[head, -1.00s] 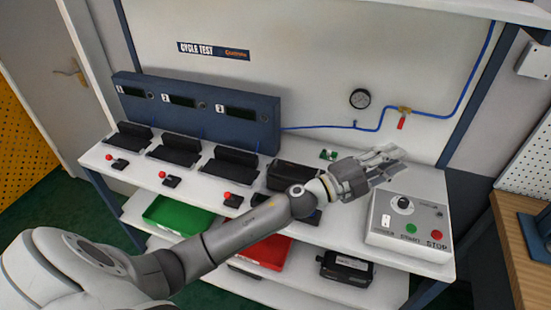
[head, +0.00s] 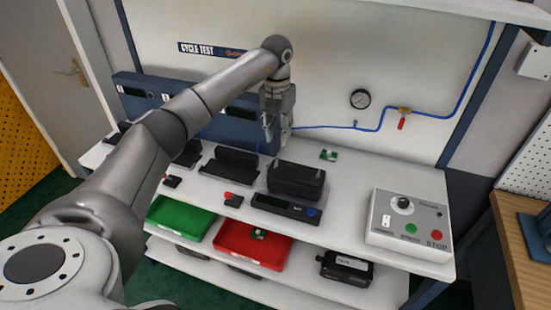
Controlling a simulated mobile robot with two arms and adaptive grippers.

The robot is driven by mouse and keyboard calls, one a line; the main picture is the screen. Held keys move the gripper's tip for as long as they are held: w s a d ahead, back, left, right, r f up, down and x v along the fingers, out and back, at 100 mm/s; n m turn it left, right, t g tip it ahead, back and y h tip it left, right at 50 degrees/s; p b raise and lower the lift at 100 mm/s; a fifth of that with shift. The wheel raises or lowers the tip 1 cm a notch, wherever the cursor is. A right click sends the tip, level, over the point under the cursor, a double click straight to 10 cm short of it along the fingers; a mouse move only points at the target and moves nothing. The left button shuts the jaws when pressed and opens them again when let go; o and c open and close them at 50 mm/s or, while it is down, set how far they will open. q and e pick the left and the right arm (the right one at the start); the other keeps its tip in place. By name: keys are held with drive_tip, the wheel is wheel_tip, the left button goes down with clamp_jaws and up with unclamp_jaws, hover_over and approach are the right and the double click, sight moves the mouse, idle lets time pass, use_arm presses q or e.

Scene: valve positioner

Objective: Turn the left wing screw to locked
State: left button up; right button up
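The black valve positioner (head: 296,181) sits on the white bench behind a dark device with a blue button (head: 287,208). A small pale wing screw (head: 319,174) stands at the right end of its top. The left wing screw (head: 277,164) shows only as a tiny shape at the left end; its turn position is too small to tell. My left gripper (head: 277,142) points down above and slightly behind that left end, apart from it. Its fingers are spread with a gap between them and hold nothing. My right gripper is not in view.
A grey control box (head: 410,222) with a knob and buttons stands at the bench's right. A blue display panel (head: 135,95) stands behind on the left. A gauge (head: 360,98) and blue air line are on the back wall. Green (head: 180,218) and red (head: 252,243) trays lie below.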

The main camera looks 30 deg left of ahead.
sight(276, 162)
use_arm(q)
drive_tip(key=f+p, duration=0.1)
drive_tip(key=f, duration=0.2)
drive_tip(key=f+p, duration=0.1)
drive_tip(key=f, duration=0.3)
drive_tip(key=f+p, duration=0.1)
drive_tip(key=f, duration=0.2)
drive_tip(key=shift+s+a+f, duration=0.1)
drive_tip(key=shift+a+f, duration=0.15)
drive_tip(key=shift+a, duration=0.05)
clamp_jaws()
